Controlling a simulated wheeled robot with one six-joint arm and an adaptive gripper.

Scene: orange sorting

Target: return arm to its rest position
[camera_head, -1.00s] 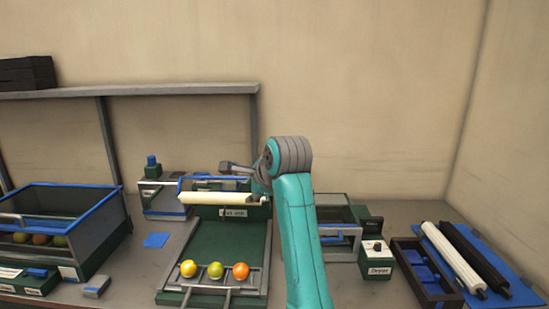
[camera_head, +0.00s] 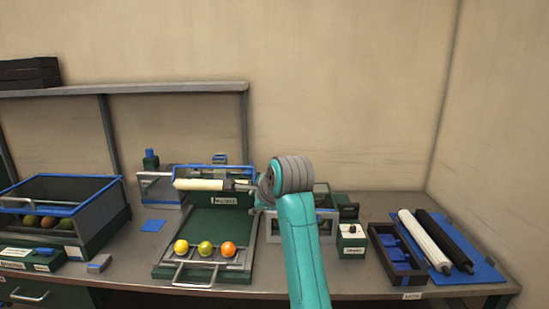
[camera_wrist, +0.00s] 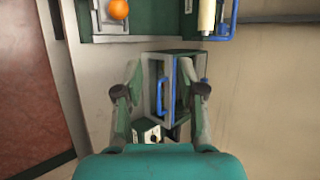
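My arm (camera_head: 301,245), a teal link with a grey ribbed joint (camera_head: 292,174), rises over the bench in the head view, right of the green tray. In the wrist view my gripper (camera_wrist: 160,92) has its two fingers spread wide apart with nothing between them. Below it is a small glass-fronted box (camera_wrist: 177,80) with a blue handle. In the head view the gripper is mostly hidden by the arm joint. A rest position is not marked in any view.
A green tray (camera_head: 213,222) holds yellow, yellow-green and orange fruits at its front, with a cream roller (camera_head: 199,185) behind. A blue-rimmed bin (camera_head: 88,184) stands left. A labelled box (camera_head: 351,240), dark organiser (camera_head: 382,262) and rollers on a blue mat (camera_head: 488,271) lie right.

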